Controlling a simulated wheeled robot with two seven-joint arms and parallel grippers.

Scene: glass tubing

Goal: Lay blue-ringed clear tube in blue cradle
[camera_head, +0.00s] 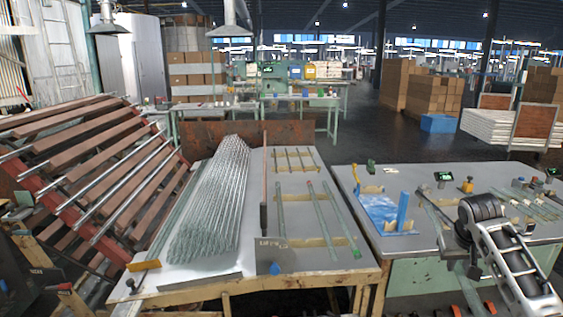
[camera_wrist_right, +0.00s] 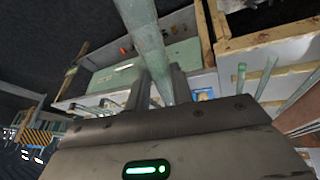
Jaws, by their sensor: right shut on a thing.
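My right gripper (camera_head: 466,246) is over the right-hand table. In the wrist view the right gripper (camera_wrist_right: 160,84) is shut on a clear, greenish glass tube (camera_wrist_right: 147,35) that passes between its fingers. My left gripper does not show.
The left table carries a large bundle of glass tubes (camera_head: 212,205) and several separate tubes (camera_head: 320,213) on beige supports. More thin tubes (camera_head: 530,205) lie at the right of the right-hand table. A small green-lit device (camera_head: 443,176) stands at its back. A gap separates the tables.

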